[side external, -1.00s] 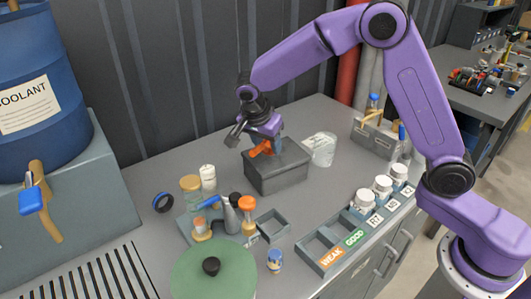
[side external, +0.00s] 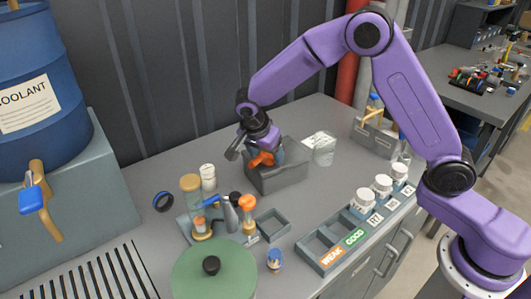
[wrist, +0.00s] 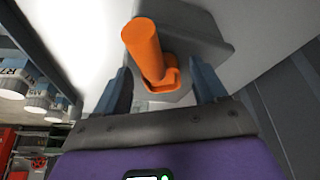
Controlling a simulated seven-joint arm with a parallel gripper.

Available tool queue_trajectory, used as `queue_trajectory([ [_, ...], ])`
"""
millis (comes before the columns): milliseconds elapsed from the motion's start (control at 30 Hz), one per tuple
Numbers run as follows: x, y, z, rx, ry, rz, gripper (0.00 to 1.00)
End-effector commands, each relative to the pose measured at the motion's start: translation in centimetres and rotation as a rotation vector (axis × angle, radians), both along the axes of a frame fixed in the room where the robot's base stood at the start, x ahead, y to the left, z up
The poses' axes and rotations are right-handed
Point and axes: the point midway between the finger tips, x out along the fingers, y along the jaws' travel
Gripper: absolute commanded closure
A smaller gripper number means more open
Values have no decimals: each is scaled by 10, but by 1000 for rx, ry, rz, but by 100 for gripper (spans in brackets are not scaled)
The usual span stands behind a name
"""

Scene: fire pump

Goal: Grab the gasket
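No thing is clearly marked as the gasket. A dark ring with blue on it (side external: 163,201) lies flat on the bench at the left, and it may be the gasket. My gripper (side external: 262,150) is well to the right of the ring, low over a dark grey box (side external: 278,179). In the wrist view, the fingers of my gripper (wrist: 163,82) are wide apart, with an orange handle (wrist: 143,48) and a grey block (wrist: 195,42) between and beyond them. I cannot tell whether the fingers touch the block. The box's inside is mostly hidden.
Bottles and a sand timer stand in the bench's middle near a small empty tray (side external: 272,224). A green lid with a black knob (side external: 214,283) is at the front. White jars (side external: 382,185) stand at right near a WEAK/GOOD tray (side external: 327,246). A clear container (side external: 324,149) is beside the box.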

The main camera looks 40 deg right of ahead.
Motion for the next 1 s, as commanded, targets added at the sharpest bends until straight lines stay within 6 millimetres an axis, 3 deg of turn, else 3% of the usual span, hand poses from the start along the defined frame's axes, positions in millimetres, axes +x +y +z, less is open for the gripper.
queue_trajectory([
  [267,-1,4,11,1,-2,1,29],
  [700,-13,33,88,4,-4,0,29],
  [1000,-17,42,113,0,-1,-1,29],
])
